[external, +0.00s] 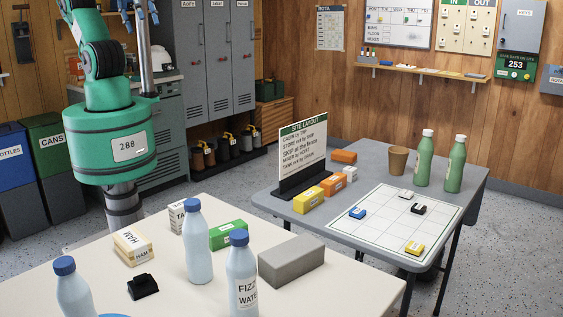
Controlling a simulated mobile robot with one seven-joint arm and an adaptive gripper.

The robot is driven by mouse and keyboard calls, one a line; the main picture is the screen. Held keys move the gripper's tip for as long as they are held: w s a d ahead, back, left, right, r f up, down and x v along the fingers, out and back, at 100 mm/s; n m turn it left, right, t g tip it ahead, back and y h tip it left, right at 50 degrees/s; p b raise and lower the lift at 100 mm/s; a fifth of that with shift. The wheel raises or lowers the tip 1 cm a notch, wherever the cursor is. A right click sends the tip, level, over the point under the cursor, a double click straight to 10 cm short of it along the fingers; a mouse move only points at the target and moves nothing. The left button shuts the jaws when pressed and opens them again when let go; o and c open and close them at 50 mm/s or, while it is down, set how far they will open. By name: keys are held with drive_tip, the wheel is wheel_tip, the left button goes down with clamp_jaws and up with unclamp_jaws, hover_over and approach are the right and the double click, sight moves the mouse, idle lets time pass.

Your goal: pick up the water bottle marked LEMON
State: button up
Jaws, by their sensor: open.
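No bottle shows a readable LEMON mark. On the near white table, a clear bottle with a blue cap (243,272) has a label that reads FIZZY WATER in part. Another blue-capped bottle (198,245) stands behind it to the left, and a third blue-capped bottle (73,291) stands at the front left, cut by the frame's lower edge. No label can be read on these two. Two green bottles with white caps, one left (424,160) and one right (455,166), stand on the grey table; their labels are not legible. My gripper cannot be made out.
A grey block (291,261), a HAM box (133,246), a green box (229,236), a white box (177,219) and a black object (143,286) crowd the near table. The grey table holds a sign (302,152), a cup (398,160) and a grid sheet (385,228).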

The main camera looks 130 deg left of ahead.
drive_tip(key=shift+w+r, duration=0.1)
drive_tip(key=shift+w, duration=0.05)
drive_tip(key=n+g, duration=0.2)
drive_tip(key=g, duration=0.4)
hover_over(194, 225)
drive_tip(key=s+a, duration=0.1)
drive_tip(key=s, duration=0.1)
drive_tip(key=f, duration=3.3)
drive_tip(key=shift+w+a+f+b, duration=0.1)
drive_tip(key=shift+a+f+b, duration=0.1)
drive_tip(key=shift+f+b, duration=0.2)
drive_tip(key=shift+f, duration=0.2)
drive_tip(key=shift+f+b, duration=0.6)
drive_tip(key=shift+f, duration=3.7)
